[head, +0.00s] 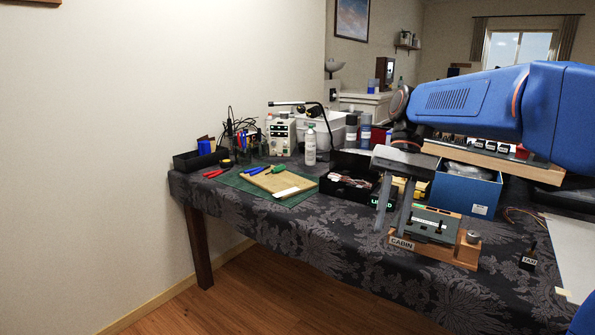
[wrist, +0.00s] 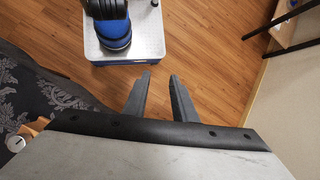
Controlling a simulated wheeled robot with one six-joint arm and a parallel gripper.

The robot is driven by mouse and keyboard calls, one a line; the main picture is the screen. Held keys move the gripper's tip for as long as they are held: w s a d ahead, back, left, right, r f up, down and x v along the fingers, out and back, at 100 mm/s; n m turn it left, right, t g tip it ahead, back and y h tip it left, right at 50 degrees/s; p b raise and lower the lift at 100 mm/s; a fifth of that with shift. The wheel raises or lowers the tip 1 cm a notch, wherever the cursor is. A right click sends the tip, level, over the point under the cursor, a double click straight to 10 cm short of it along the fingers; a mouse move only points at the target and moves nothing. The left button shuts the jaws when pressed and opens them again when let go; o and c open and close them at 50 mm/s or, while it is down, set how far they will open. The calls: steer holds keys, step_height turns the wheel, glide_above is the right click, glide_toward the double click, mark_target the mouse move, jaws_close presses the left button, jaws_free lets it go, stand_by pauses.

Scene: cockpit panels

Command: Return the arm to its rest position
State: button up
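My gripper (head: 392,227) hangs from the blue arm at the right of the head view, in front of the table's contents. Its two grey fingers are apart with nothing between them. The panel labelled CABIN (head: 402,243) stands close behind and to the right of the fingers in the head view. Whether they touch it cannot be told there. My blue arm covers part of the right side of the head view.
The table (head: 330,240) has a dark patterned cloth; its edge (wrist: 50,95) is left in the wrist view. A blue box (head: 467,190), a black bin (head: 347,185) and a small JAM switch (head: 528,262) stand on it. A cutting board (head: 283,180) lies left. Floor (head: 270,300) in front is clear.

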steer(key=s+d+f+n+t+h, duration=0.1)
steer(key=s+d+f+t, duration=0.4)
steer(key=s+f, duration=0.3)
steer(key=s+d+f+n+t+h, duration=0.1)
steer(key=s+d+f+t, duration=0.3)
steer(key=s+f, duration=0.4)
steer(key=shift+s+d+f+t+h, duration=0.35)
steer(key=shift+f+t+h, duration=0.15)
steer(key=shift+t, duration=0.3)
